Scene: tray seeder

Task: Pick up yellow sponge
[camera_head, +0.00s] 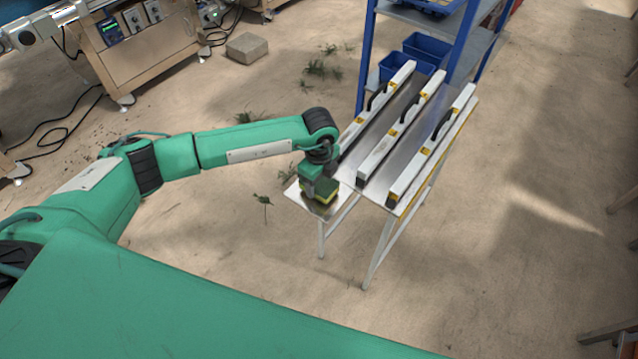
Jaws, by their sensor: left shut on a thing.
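The yellow sponge (322,197) has a dark green top and a yellow side. It is at the small metal plate (300,199) on the near left end of the metal stand. My left gripper (318,186) is directly above the sponge, pointing down, and is shut on it. The fingertips are small and partly hidden by the wrist. I cannot tell whether the sponge touches the plate or is just above it. My right gripper is not in view.
The stand carries long white bars (403,122) with black handles, right beside my left gripper. A blue shelf rack (463,45) with blue bins (427,48) stands behind it. A wooden-sided machine (150,50) is at the back left. Open floor lies to the right.

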